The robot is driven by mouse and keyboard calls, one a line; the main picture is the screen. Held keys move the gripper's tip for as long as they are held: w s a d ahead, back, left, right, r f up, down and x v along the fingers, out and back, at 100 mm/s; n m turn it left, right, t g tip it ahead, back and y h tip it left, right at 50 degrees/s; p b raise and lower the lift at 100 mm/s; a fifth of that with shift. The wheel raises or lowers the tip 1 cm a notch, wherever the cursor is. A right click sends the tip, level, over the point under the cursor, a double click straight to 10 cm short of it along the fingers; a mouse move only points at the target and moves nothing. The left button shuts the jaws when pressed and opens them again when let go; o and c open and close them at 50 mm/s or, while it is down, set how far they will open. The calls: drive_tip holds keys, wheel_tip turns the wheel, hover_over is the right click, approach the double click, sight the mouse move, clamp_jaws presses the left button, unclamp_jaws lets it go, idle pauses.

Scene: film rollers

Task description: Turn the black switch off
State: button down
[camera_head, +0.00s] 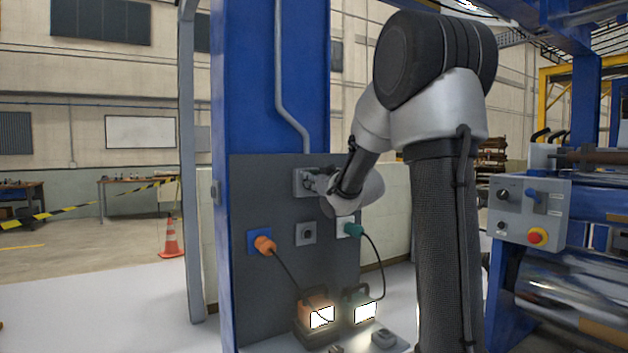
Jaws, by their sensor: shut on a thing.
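A grey switch box (300,176) is fixed high on the dark grey panel, which is mounted on the blue column. My gripper (309,183) reaches it from the right and is shut on the black switch at its front. The fingers hide most of the switch, so I cannot tell which way it is turned. My arm comes in from the right and covers part of the panel's right side.
Below are a second grey box (305,233), an orange plug (264,245) and a green plug (353,229). Their cables run down to two lit lamps (321,317) on a shelf. A control box (530,210) with knobs stands at right. A cone (171,239) stands at left.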

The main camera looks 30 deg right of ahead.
drive_tip(key=n, duration=0.4)
drive_tip(key=shift+a+f+n, duration=0.15)
drive_tip(key=shift+a+n, duration=0.15)
drive_tip(key=shift+n, duration=0.1)
idle(0.4)
drive_tip(key=c, duration=1.4)
unclamp_jaws()
drive_tip(key=s, duration=1.2)
drive_tip(key=shift+d, duration=0.15)
